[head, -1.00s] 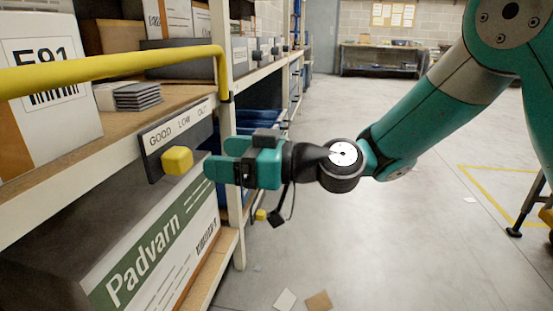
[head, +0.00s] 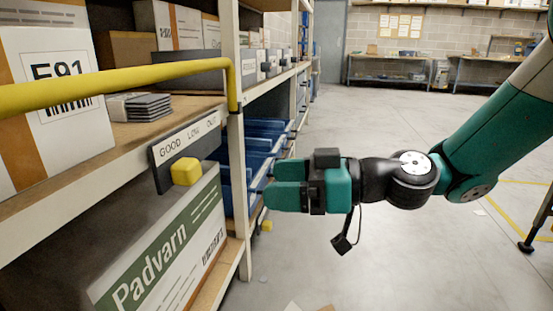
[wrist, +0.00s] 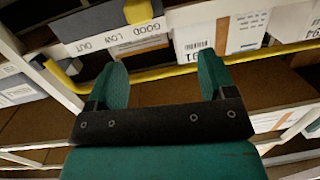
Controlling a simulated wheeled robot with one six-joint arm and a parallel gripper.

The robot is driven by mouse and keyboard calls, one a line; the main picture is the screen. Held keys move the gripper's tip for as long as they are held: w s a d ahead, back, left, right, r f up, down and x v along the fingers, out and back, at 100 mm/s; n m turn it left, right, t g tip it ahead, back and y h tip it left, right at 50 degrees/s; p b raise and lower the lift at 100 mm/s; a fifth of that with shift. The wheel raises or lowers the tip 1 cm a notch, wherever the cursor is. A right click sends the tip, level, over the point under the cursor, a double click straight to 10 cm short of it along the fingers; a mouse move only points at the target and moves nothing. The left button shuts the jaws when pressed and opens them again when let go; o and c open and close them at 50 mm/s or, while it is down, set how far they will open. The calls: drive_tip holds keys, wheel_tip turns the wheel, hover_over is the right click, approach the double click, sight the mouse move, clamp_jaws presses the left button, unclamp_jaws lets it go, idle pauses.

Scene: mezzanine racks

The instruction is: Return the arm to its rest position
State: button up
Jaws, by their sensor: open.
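My gripper (head: 270,192) is teal and held level to the right of the shelf edge in the head view, pointing left. It is open and empty; both fingers stand apart in the wrist view (wrist: 162,75). A dark label slider board (head: 184,153) marked GOOD, LOW, OUT is on the shelf's front, with a yellow block (head: 186,171) at its lower edge, under the LOW and GOOD part. The block also shows in the wrist view (wrist: 138,11). My gripper is apart from the block, with clear space between them.
A yellow rail (head: 120,82) runs along the shelf front. A Padvarn box (head: 165,250) sits below the board, and blue bins (head: 265,130) stand on the racks behind my gripper. The grey floor (head: 400,110) is open to the right. Work benches (head: 390,70) line the back wall.

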drive_tip(key=s+d+m+g+h+p, duration=0.2)
drive_tip(key=s+d+m+h, duration=0.3)
drive_tip(key=s, duration=0.4)
drive_tip(key=s+d+m+g+h+p, duration=0.1)
drive_tip(key=s+d+m+h+p, duration=0.15)
drive_tip(key=s+d+h, duration=0.45)
wheel_tip(320, 180, up, 37)
drive_tip(key=s+p, duration=0.1)
drive_tip(key=p, duration=3.6)
drive_tip(key=shift+s+f+m, duration=0.15)
drive_tip(key=shift+m, duration=0.2)
drive_tip(key=shift+a, duration=0.1)
